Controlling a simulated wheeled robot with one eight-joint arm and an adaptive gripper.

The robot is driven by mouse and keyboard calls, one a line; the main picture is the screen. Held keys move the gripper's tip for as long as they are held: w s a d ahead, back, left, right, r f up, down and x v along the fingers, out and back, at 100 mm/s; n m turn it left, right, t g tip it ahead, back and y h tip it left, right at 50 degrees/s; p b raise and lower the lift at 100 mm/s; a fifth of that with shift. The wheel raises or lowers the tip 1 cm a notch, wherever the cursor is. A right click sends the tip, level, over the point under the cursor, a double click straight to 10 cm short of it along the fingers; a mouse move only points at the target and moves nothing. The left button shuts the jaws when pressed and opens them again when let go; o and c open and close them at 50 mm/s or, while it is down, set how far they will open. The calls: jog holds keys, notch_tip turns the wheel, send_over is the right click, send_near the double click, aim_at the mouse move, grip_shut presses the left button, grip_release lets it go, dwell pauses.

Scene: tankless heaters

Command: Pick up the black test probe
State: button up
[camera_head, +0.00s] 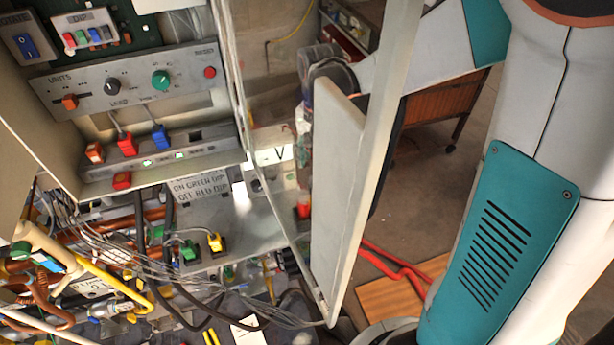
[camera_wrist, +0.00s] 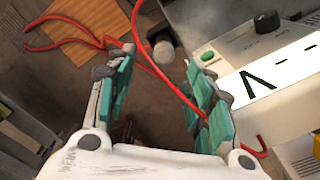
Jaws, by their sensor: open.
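I cannot make out the black test probe for certain in either view. A grey meter with a white display (camera_wrist: 275,75) marked with a V is at the right of the wrist view, and part of it shows behind the open panel in the head view (camera_head: 272,155). A red cable (camera_wrist: 150,62) runs from the top of the wrist view, between my fingers, to the meter's lower edge. My gripper (camera_wrist: 158,72) is open, with its teal-padded fingers apart and no object held. In the head view the hinged panel hides most of my gripper.
The open grey panel (camera_head: 340,190) stands beside my arm. A control box (camera_head: 135,85) with switches and plugs is at the left, with tangled wires (camera_head: 110,245) below. Red handles or cable (camera_wrist: 75,38) lie by a wooden board (camera_wrist: 90,22) on the floor. A wooden cart (camera_head: 440,115) stands behind.

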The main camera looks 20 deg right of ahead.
notch_tip(320, 180, down, 5)
jog(key=shift+f+b, duration=0.1)
jog(key=shift+b, duration=0.25)
jog(key=shift+a+f+b, duration=0.15)
jog(key=shift+f+b, duration=0.1)
jog(key=shift+f, duration=1.1)
jog(key=shift+a+f+b, duration=0.15)
jog(key=shift+f+b, duration=0.1)
jog(key=shift+f, duration=1.1)
grip_shut()
